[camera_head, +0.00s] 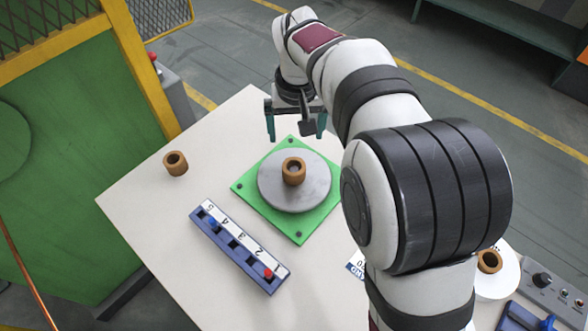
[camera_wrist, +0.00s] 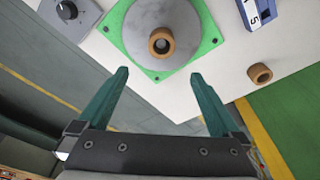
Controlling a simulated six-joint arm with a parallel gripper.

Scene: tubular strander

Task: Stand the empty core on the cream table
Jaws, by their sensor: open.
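One brown hollow core (camera_head: 293,171) stands upright on a grey disc (camera_head: 310,199) set on a green plate (camera_head: 244,187). In the wrist view this core (camera_wrist: 161,37) has a grey post inside it. A second brown core (camera_head: 175,163) stands upright on the left part of the cream table (camera_head: 160,213); it also shows in the wrist view (camera_wrist: 259,73) and looks hollow. A third core (camera_head: 489,261) sits on a white round piece at the right, partly behind my arm. My gripper (camera_head: 295,128) is open and empty, above the table's far side, with its fingers (camera_wrist: 160,73) apart from the cores.
A blue numbered rack (camera_head: 238,247) with red and blue pegs lies at the front of the disc. A control box with a knob (camera_head: 541,280) stands at the lower right. A green machine with a yellow frame (camera_head: 140,72) borders the left. Table around the left core is clear.

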